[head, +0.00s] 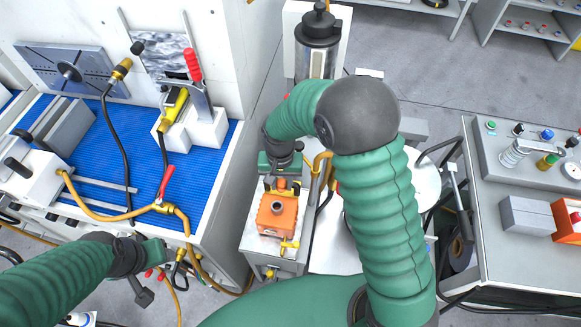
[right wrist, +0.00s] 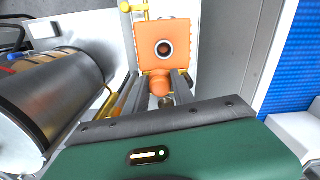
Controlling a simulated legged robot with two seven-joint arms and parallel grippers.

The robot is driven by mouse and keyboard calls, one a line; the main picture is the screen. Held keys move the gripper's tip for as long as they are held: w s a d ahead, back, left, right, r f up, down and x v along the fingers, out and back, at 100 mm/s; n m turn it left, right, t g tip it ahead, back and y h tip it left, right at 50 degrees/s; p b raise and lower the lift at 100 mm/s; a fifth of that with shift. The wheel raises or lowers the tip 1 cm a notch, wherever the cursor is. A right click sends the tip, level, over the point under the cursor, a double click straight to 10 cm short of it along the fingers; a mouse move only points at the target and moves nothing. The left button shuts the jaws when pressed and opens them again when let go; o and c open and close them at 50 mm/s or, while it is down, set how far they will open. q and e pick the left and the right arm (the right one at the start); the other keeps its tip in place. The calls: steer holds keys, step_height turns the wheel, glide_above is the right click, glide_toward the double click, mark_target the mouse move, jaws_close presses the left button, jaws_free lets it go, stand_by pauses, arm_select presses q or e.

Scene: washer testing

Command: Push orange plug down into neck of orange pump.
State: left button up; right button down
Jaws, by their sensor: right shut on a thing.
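The orange pump (head: 268,222) stands on a white block, and its round dark neck opening (head: 277,208) faces up. In the right wrist view the pump (right wrist: 180,32) lies ahead of my fingers, with the neck (right wrist: 164,50) uncovered. My right gripper (head: 283,186) is shut on the orange plug (right wrist: 160,85), seen between its two grey fingers (right wrist: 163,88). In the head view the plug is small and partly hidden by the gripper. The plug is beside the neck, on the gripper's side, not in it. My left gripper (head: 146,275) is at lower left, away from the pump; its fingers are unclear.
A blue-matted bench (head: 85,140) with clamps and hoses stands left. A yellow valve (head: 289,245) is at the pump's front. A metal cylinder (right wrist: 50,95) lies close beside my right gripper. A control desk (head: 490,225) is at right.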

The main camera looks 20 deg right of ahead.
steer(key=a+f+m+p, duration=0.1)
steer(key=p, duration=0.1)
steer(key=s+a+f+m+p, duration=0.1)
steer(key=m+p, duration=0.1)
steer(key=p, duration=0.1)
steer(key=a+f+m+p, duration=0.1)
steer(key=p, duration=0.1)
steer(key=shift+s+f+m, duration=0.4)
arm_select(q)
steer(key=w+v, duration=0.2)
steer(key=v, duration=0.7)
steer(key=shift+w+r+p, duration=0.3)
steer(key=shift+r, duration=0.1)
arm_select(e)
steer(key=shift+d, duration=0.1)
arm_select(q)
steer(key=shift+d+r, duration=0.15)
steer(key=shift+r, duration=0.05)
arm_select(e)
steer(key=shift+s+d, duration=0.1)
steer(key=shift+r, duration=0.1)
